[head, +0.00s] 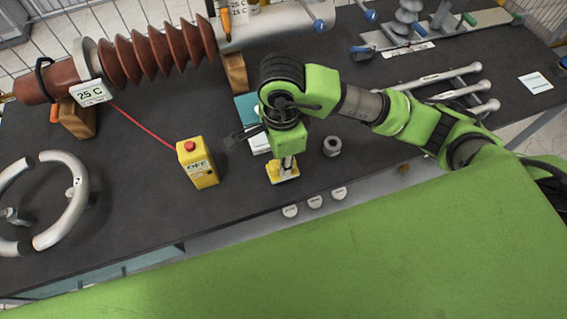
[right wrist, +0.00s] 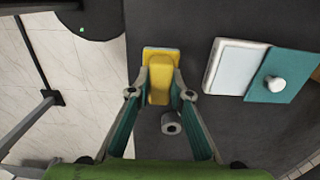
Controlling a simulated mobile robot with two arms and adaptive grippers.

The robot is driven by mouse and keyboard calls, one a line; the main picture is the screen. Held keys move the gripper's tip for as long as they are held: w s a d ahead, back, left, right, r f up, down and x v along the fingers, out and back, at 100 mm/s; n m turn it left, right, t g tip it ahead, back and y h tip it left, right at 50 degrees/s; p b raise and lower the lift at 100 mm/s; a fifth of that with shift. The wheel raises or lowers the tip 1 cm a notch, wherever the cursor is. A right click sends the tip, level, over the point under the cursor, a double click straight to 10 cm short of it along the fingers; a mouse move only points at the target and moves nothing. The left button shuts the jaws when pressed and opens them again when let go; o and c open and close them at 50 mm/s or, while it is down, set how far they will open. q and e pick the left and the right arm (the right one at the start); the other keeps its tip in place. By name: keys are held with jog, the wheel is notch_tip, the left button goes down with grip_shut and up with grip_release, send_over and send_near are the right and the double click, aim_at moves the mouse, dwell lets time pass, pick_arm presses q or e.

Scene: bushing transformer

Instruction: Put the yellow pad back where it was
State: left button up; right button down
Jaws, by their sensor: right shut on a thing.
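The yellow pad (head: 284,174) is near the front edge of the dark table, below my right gripper (head: 286,163). In the right wrist view the yellow pad (right wrist: 161,60) has a broad base and a raised yellow block. My right gripper (right wrist: 160,94) is shut on that block, with one finger on each side. I cannot tell whether the pad rests on the table or hangs just above it. A white block (head: 260,144) and a teal plate (head: 245,107) lie just behind it, partly hidden by my arm. My left gripper is not in view.
A yellow meter box (head: 197,163) with a red knob stands left of the pad. A grey ring (head: 332,146) stands to the right. A brown ribbed bushing (head: 150,57) and metal rods (head: 452,83) lie farther back. Round white parts (head: 315,202) are below the front edge.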

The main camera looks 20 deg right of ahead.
jog(key=shift+w+d+f, duration=0.2)
jog(key=shift+f, duration=0.1)
notch_tip(320, 180, down, 3)
jog(key=shift+w+d+p, duration=0.1)
jog(key=shift+w+p, duration=0.05)
jog(key=shift+p, duration=0.85)
jog(key=shift+f, duration=0.25)
jog(key=shift+f, duration=0.1)
jog(key=shift+f, duration=0.15)
jog(key=c, duration=1.8)
grip_release()
jog(key=shift+c, duration=0.2)
